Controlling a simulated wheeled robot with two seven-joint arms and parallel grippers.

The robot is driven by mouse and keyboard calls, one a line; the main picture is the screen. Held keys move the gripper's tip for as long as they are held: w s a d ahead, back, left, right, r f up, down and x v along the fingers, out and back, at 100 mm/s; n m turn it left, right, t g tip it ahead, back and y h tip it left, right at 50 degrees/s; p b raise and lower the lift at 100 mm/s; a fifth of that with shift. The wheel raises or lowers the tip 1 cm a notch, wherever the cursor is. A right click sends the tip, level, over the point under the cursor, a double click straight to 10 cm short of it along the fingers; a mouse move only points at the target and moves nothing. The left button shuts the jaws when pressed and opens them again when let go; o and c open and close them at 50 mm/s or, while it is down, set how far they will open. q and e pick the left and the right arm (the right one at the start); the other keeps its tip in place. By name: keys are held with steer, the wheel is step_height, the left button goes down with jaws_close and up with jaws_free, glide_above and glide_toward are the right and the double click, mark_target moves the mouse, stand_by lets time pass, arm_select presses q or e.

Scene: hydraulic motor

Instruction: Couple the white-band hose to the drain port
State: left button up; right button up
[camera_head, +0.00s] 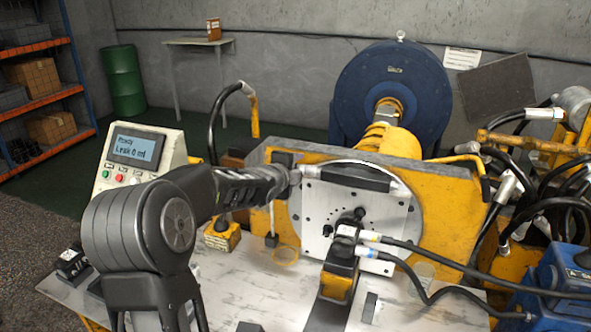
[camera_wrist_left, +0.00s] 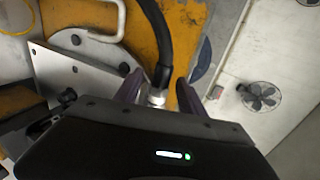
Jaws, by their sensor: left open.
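My left gripper (camera_head: 292,178) is at the upper left edge of the grey port plate (camera_head: 400,215); its fingers are small and partly hidden in the head view. In the left wrist view my left gripper (camera_wrist_left: 160,92) is open, with a black hose (camera_wrist_left: 155,35) and its silvery end fitting (camera_wrist_left: 156,98) between its fingers. I cannot tell this hose's band colour. The plate has several small dark holes; which is the drain port is unclear.
A yellow housing (camera_head: 450,225) stands behind the plate, with a blue motor (camera_head: 385,90) beyond. A control box (camera_head: 135,155) reads "Ready, Leak 0 ml". A yellow-black block (camera_head: 335,285) stands in front. Several hoses crowd the right. The metal table (camera_head: 235,285) is partly bare at left.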

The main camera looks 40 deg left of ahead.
stand_by(0.5)
arm_select(q)
jaws_close()
stand_by(0.3)
stand_by(1.1)
